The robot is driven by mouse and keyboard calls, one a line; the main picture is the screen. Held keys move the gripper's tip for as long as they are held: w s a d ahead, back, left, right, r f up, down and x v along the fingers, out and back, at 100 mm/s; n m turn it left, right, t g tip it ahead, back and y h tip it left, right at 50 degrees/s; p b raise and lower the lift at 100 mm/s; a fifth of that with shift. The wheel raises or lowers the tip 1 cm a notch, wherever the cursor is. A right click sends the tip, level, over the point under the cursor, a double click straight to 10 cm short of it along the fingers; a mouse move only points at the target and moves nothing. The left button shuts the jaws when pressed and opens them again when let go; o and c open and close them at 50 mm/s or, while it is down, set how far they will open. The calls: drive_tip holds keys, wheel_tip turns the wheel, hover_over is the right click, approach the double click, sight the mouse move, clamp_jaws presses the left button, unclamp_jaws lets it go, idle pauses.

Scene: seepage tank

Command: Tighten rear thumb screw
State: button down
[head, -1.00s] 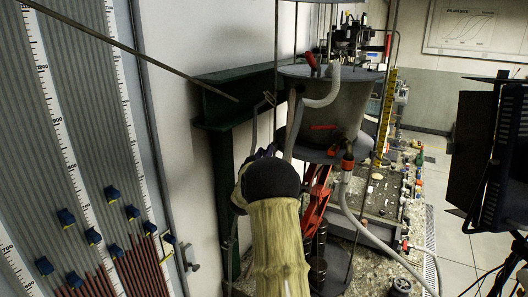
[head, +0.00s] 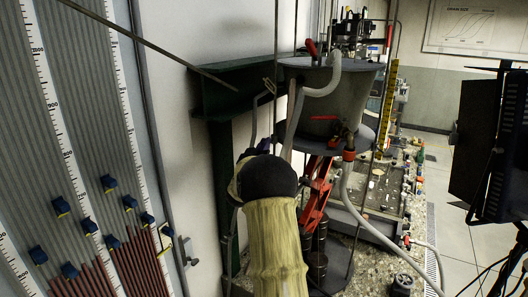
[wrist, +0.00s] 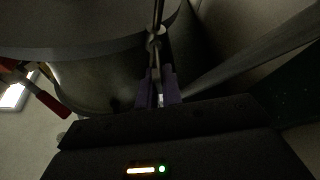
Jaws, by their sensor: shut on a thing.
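In the wrist view my gripper (wrist: 157,92) has its two purple fingers close together, shut on a small metal piece that I take to be the rear thumb screw (wrist: 156,72). The piece lies in line with a thin upright rod (wrist: 158,15) beside the grey tank (wrist: 100,75). Its exact shape is dark and partly hidden by the fingers. In the head view the same tank (head: 312,85) stands on a round plate. My arm hides most of the gripper there; only a little purple shows behind it.
A dark green steel beam (head: 235,93) stands close to the left of the tank. Grey hoses (head: 345,195) and a red lifting stand (head: 320,190) are near the arm. A gauge panel (head: 75,130) is at left. Open floor (head: 445,200) lies to the right.

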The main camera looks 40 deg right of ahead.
drive_tip(key=m+b, duration=0.1)
drive_tip(key=b, duration=0.1)
drive_tip(key=m+g+h+b, duration=0.1)
drive_tip(key=m+b, duration=0.1)
drive_tip(key=m+g+b, duration=0.1)
drive_tip(key=m+b, duration=0.1)
drive_tip(key=shift+f+h, duration=0.3)
drive_tip(key=m+g+b, duration=0.1)
drive_tip(key=m+b, duration=0.1)
drive_tip(key=m, duration=0.1)
drive_tip(key=m+g+b, duration=0.2)
drive_tip(key=m, duration=0.2)
drive_tip(key=shift+s+r+g+h, duration=0.1)
drive_tip(key=shift+r+g+h, duration=0.05)
drive_tip(key=shift+g+h, duration=0.2)
drive_tip(key=m+g+b, duration=0.1)
drive_tip(key=m, duration=0.1)
drive_tip(key=m+g+b, duration=0.1)
drive_tip(key=m, duration=0.1)
drive_tip(key=shift+s+m+g, duration=0.1)
drive_tip(key=shift+m+g, duration=0.25)
drive_tip(key=shift+m, duration=0.05)
drive_tip(key=shift+m+g, duration=0.6)
drive_tip(key=shift+m, duration=1.2)
drive_tip(key=c, duration=1.6)
unclamp_jaws()
drive_tip(key=shift+r, duration=0.1)
drive_tip(key=shift+o, duration=0.2)
